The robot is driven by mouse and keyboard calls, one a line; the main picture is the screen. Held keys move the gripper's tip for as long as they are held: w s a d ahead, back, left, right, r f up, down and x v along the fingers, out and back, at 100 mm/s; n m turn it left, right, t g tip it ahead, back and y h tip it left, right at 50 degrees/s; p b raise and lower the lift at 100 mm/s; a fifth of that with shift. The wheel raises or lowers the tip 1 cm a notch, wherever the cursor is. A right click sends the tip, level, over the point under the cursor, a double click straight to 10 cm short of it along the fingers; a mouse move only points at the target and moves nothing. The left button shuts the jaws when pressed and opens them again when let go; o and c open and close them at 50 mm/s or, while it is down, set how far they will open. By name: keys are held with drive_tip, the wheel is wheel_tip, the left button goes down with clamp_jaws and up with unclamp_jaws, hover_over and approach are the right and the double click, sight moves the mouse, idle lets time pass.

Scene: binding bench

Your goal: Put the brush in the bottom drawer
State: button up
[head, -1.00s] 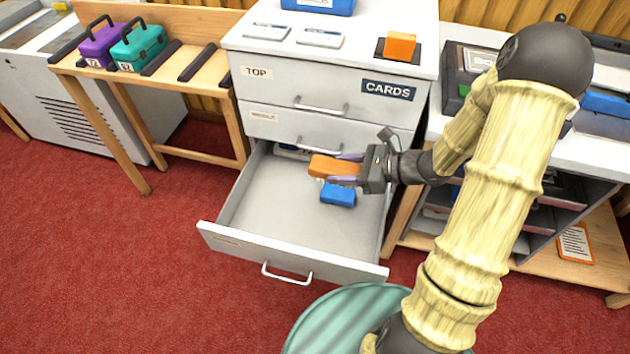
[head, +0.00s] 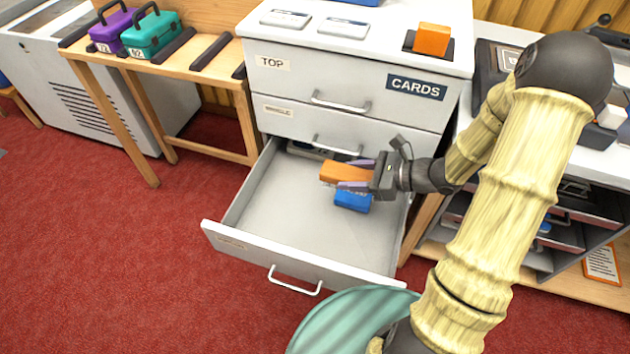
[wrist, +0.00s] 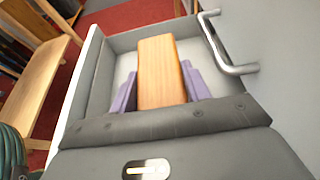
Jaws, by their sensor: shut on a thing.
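My gripper (head: 350,174) is shut on the brush (head: 340,172), which shows as an orange-brown wooden block; I see no bristles. In the wrist view, the brush (wrist: 162,72) lies between my two purple fingers. The bottom drawer (head: 290,222) is pulled open, and the brush is over its back right part. I cannot tell whether it touches the drawer floor. A blue thing (head: 352,202) lies in the drawer just below the brush in the picture, partly hidden by my gripper.
The top drawer (head: 365,95) and middle drawer are shut; the middle one's handle (wrist: 232,55) is close to my gripper. A grey thing (head: 308,150) lies at the drawer's back. Its front left floor is clear. An orange block (head: 432,40) sits on the cabinet top.

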wheel_tip(320, 180, down, 10)
drive_tip(key=b, duration=0.3)
drive_tip(key=shift+r, duration=0.2)
drive_tip(key=w+a, duration=0.1)
drive_tip(key=a, duration=0.1)
drive_tip(key=w+a+b, duration=0.1)
drive_tip(key=w+a, duration=0.1)
drive_tip(key=w+a+b, duration=0.1)
drive_tip(key=w+a, duration=0.1)
drive_tip(key=shift+a+r, duration=0.1)
drive_tip(key=shift+a, duration=0.1)
drive_tip(key=shift+w+a, duration=0.35)
drive_tip(key=shift+w, duration=0.05)
drive_tip(key=shift+w+a, duration=0.2)
drive_tip(key=shift+a, duration=0.05)
drive_tip(key=w+a, duration=0.1)
drive_tip(key=w+a+f+b, duration=0.1)
drive_tip(key=shift+a+b, duration=0.3)
drive_tip(key=shift+f, duration=0.35)
